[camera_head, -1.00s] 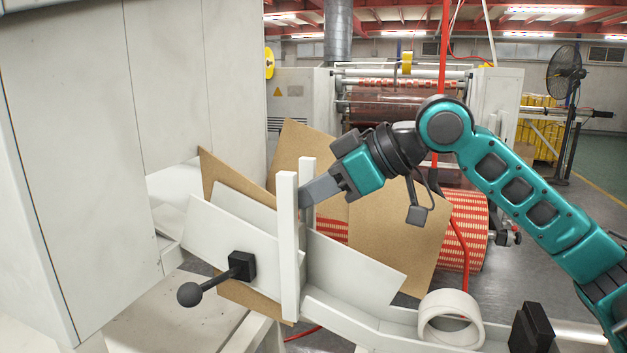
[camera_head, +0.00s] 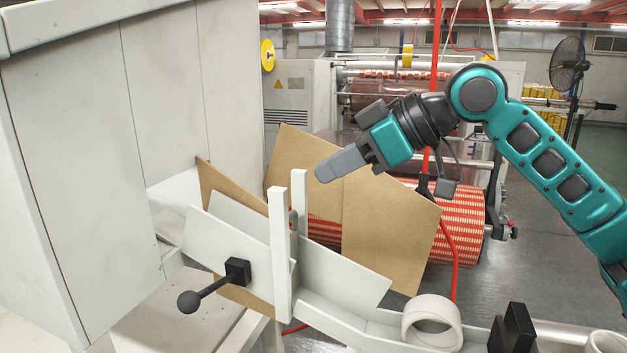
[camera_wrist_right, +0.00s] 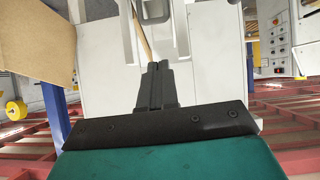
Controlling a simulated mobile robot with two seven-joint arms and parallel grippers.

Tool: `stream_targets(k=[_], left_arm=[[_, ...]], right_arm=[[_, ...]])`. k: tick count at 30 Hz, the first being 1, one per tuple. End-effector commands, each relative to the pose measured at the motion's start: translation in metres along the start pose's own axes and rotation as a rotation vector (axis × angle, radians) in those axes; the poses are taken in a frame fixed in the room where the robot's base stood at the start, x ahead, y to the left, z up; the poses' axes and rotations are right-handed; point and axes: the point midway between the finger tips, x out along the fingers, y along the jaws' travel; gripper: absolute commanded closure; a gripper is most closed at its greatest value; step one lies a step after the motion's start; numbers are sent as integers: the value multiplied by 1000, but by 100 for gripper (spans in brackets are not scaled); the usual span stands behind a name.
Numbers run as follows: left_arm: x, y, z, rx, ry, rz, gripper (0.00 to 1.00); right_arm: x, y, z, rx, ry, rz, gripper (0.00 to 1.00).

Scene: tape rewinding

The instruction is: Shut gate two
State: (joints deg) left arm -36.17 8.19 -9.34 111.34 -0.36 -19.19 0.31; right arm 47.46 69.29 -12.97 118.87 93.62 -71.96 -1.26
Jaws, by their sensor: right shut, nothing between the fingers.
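A white chute (camera_head: 340,318) slopes down to the right from the white cabinet. Two white uprights, a near one (camera_head: 280,255) and a far one (camera_head: 299,205), stand across it, with a small grey part (camera_head: 293,222) between them. I cannot tell which part is gate two. My right gripper (camera_head: 320,174) is shut and empty, above and to the right of the uprights, apart from them. In the wrist view its fingers (camera_wrist_right: 157,78) are together with white surfaces beyond. My left gripper is not in view.
A black lever with a ball knob (camera_head: 188,302) sticks out from the chute's near side panel. A white ring-shaped roll (camera_head: 432,322) sits lower on the chute, by black blocks (camera_head: 512,328). Brown boards (camera_head: 390,230) stand behind. The white cabinet (camera_head: 90,180) fills the left.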

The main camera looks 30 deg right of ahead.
Motion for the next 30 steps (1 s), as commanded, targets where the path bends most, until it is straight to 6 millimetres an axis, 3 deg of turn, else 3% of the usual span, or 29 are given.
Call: stream_targets(k=[3,10,30], left_arm=[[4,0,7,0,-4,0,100],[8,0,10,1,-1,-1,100],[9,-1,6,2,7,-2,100]], right_arm=[[-24,1,2,-1,0,5,100],[-50,0,1,-1,-1,0,100],[-54,0,0,-1,1,-1,100]])
